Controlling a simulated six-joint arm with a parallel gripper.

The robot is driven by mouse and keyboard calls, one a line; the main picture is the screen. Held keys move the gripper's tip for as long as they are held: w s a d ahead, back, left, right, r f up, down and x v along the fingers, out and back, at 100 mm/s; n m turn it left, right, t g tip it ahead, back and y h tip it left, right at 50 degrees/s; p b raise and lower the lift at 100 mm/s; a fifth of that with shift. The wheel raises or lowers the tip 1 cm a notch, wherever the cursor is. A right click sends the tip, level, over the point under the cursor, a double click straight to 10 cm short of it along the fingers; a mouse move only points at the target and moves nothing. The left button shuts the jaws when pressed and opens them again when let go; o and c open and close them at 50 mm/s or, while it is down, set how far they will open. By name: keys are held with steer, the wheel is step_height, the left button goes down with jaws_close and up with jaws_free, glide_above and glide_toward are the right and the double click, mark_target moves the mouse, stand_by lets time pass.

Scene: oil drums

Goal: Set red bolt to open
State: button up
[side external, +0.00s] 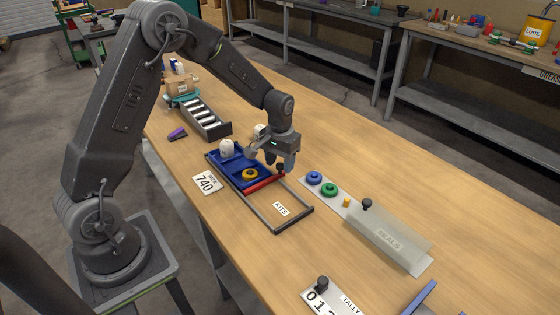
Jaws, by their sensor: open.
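The red bolt (262,185) is a red bar lying across the front edge of the blue tray (228,170). A dark knob (280,172) stands at its right end. My gripper (272,163) is above the right part of the tray, close to the knob. Its jaws are apart, and one finger is near the knob; I cannot tell whether it touches. The blue tray sits in the rear part of a dark rail frame (297,220). It holds a yellow ring (250,174) and a white rounded piece (227,147).
A KITS label (281,209) lies within the frame's bare front part. To the right are a blue ring (314,178), a green ring (329,190) and the clear SEALS cover (390,238). A roller rack (203,122) stands behind; a 740 card (206,182) lies left.

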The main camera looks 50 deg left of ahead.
jaws_close()
stand_by(0.3)
steer(key=w, duration=1.1)
steer(key=shift+w+r, duration=0.1)
steer(key=shift+w, duration=0.3)
jaws_free()
